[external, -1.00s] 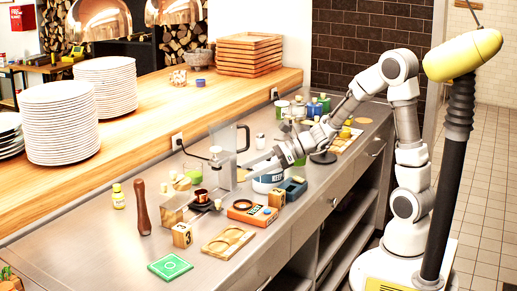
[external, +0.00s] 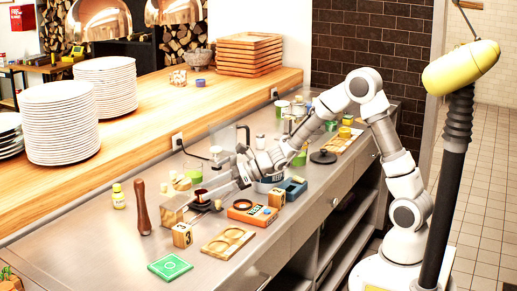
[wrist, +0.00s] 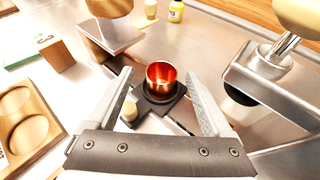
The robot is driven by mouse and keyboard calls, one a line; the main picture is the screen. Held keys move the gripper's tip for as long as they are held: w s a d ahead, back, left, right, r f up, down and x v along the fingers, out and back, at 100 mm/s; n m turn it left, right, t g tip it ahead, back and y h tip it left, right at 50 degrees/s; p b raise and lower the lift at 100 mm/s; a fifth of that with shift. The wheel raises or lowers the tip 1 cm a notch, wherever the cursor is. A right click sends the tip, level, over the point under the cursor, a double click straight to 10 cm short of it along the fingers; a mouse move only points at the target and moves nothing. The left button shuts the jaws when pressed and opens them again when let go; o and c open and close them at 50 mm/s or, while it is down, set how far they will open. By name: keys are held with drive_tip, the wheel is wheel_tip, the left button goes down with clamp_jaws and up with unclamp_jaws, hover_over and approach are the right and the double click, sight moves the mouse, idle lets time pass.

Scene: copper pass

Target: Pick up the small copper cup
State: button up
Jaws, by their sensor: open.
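The small copper cup (wrist: 161,77) stands upright on a small black stand (wrist: 154,104) in the wrist view, its shiny inside showing from above. My gripper (wrist: 160,85) is open, with one finger on each side of the view and the cup between and just beyond the tips. I cannot tell whether either finger touches it. In the external view the cup (external: 201,195) shows as a small dark red shape, with my gripper (external: 207,201) right at it from the right.
A metal machine arm (wrist: 270,68) stands close on the right in the wrist view. A numbered wooden block (external: 182,235), an orange box (external: 251,212), a wooden board with round recesses (external: 228,241) and a brown pestle (external: 142,207) stand around. The front counter by the green square (external: 170,267) is mostly clear.

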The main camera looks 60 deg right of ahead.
drive_tip(key=x, duration=0.3)
drive_tip(key=shift+w+a+f, duration=0.1)
drive_tip(key=shift+w+f, duration=0.15)
drive_tip(key=shift+f, duration=0.15)
clamp_jaws()
